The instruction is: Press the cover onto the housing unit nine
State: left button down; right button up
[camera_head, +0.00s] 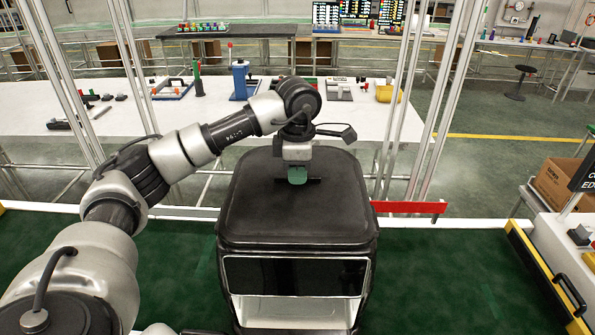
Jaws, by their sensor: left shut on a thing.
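The black housing unit (230,283) stands upright on the green conveyor belt in the middle of the view. Its front has a dark window and a pale open bay below. The black cover (300,222) with rounded corners lies on top of the housing, roughly lined up with it. A seam shows along its front edge; I cannot tell whether a gap is left. My left gripper (297,178) comes down over the rear middle of the cover, shut on it at a small dark part. The fingertips look green and partly hide the grip. My right gripper is not in view.
A red bar (410,207) sticks out right of the housing at the belt's far edge. Metal posts stand behind. A white table (240,122) with fixtures lies beyond. A yellow-edged black rail (545,275) is at the right. The belt (450,275) is clear on the right.

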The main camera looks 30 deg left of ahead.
pick_arm(q)
jog(key=shift+f, duration=0.2)
dwell(0.6)
jog(key=c, duration=0.8)
grip_release()
jog(key=shift+c, duration=0.2)
jog(key=shift+r, duration=0.15)
jog(key=shift+r+p, duration=2.2)
jog(key=shift+r, duration=1.15)
